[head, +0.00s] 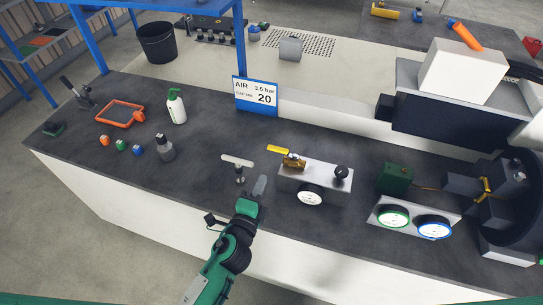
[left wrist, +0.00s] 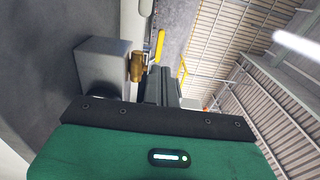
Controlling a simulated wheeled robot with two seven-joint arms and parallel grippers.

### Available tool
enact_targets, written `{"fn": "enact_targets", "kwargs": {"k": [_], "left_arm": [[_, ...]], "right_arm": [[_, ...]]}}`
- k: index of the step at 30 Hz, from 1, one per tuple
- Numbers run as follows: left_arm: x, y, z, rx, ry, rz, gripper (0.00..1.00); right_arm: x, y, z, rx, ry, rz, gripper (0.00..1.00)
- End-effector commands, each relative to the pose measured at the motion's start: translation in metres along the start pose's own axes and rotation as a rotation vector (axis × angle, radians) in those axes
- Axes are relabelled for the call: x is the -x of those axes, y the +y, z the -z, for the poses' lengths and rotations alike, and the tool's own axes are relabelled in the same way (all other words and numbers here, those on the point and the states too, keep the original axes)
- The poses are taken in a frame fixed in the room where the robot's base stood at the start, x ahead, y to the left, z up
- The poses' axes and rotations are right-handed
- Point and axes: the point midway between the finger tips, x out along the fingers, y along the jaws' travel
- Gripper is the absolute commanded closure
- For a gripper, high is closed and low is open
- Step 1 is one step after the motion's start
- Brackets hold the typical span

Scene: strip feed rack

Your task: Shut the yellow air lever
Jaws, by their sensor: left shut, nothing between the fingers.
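The yellow air lever (head: 278,150) sticks out to the left from a brass valve (head: 294,161) on top of a grey block (head: 318,175). In the left wrist view the lever (left wrist: 160,45) shows beyond the brass valve (left wrist: 137,66), with the grey block (left wrist: 103,65) beside it. My left gripper (head: 260,185) is shut and empty, left of the block and nearer the front edge than the lever. It appears apart from the lever. Its fingertips are hidden in the left wrist view. My right gripper is not in view.
A pale T-handle (head: 238,161) stands just left of my left gripper. A round gauge (head: 310,197) and a black knob (head: 341,172) are on the block. The AIR sign (head: 256,95) stands behind.

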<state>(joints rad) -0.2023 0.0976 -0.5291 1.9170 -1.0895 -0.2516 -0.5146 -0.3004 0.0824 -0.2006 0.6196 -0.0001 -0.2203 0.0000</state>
Motion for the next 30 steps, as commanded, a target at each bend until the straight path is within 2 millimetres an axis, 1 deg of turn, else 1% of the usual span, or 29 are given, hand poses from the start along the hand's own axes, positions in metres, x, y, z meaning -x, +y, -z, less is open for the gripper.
{"fn": "enact_targets", "kwargs": {"k": [1,3,9,12,15,21,30], "left_arm": [[-0.011,-0.004,0.0,-0.001,-0.001,0.002,1.0],[-0.025,-0.004,0.0,0.0,0.0,0.002,1.0],[-0.063,-0.003,0.0,0.001,-0.001,0.0,1.0],[-0.077,-0.002,0.0,0.001,0.0,0.0,1.0],[-0.086,-0.001,0.0,0.0,-0.001,0.0,1.0],[-0.093,0.0,0.0,0.001,0.0,-0.001,1.0],[-0.093,0.0,0.0,0.001,0.0,-0.001,1.0]], "right_arm": [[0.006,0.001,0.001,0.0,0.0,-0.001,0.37],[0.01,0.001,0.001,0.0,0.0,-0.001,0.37],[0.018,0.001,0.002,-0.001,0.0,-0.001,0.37],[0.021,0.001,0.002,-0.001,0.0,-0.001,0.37],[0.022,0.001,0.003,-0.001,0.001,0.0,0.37],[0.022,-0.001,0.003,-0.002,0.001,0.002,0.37],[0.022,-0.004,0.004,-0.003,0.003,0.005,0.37]]}}
